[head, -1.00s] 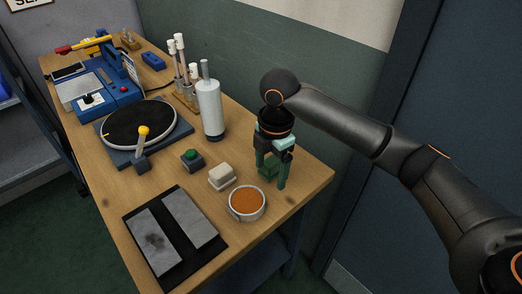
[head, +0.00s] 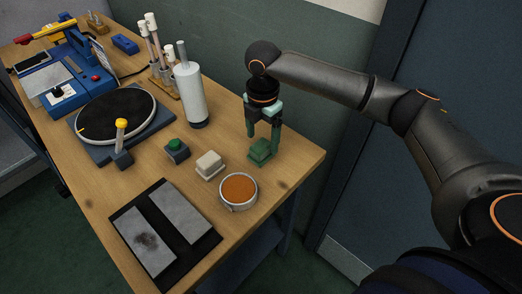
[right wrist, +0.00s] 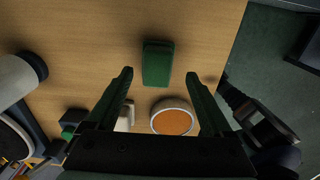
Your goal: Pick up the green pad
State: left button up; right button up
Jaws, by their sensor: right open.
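The green pad (head: 261,151) lies on the wooden table near its right edge, behind the round dish of orange material. My right gripper (head: 262,138) points down over the pad, with a finger to each side in the picture; the fingers overlap part of it. In the right wrist view the pad (right wrist: 158,63) lies ahead of the open fingers (right wrist: 159,75), roughly centred between their tips, on the table. The gripper holds nothing. I cannot tell exactly how high the fingertips are above the pad. My left gripper is not in view.
The orange-filled dish (head: 238,191), a white block (head: 209,165) and a green-button box (head: 177,150) are close by. A white cylinder (head: 190,95) stands behind left. A black mat with grey plates (head: 180,212) lies in front. The wall is behind.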

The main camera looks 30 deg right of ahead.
aim_at(261, 145)
jog(key=shift+w+f, duration=0.15)
jog(key=shift+f, duration=1.75)
jog(key=shift+a, duration=0.1)
grip_shut()
